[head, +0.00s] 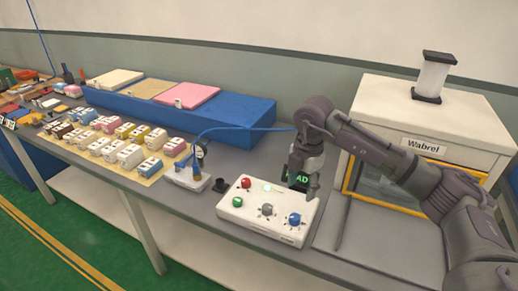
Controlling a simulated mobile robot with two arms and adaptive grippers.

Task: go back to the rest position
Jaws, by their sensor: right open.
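My right gripper (301,181) points down over the back right part of a white control box (268,215). It is open, with no object seen between its fingers. I cannot tell whether a fingertip touches the box. The box carries a red button (246,183), a green button (237,202), a grey knob (266,209), a blue knob (294,219) and a lit green lamp (267,188). My right arm comes in from the right edge. My left gripper is not in view.
A white machine (437,120) marked Wabrel stands behind my right arm. A long blue block (235,118) with coloured pads is at the back. Several small blocks (130,156) stand on a pale mat to the left. A small device (190,175) with a blue cable is beside the box.

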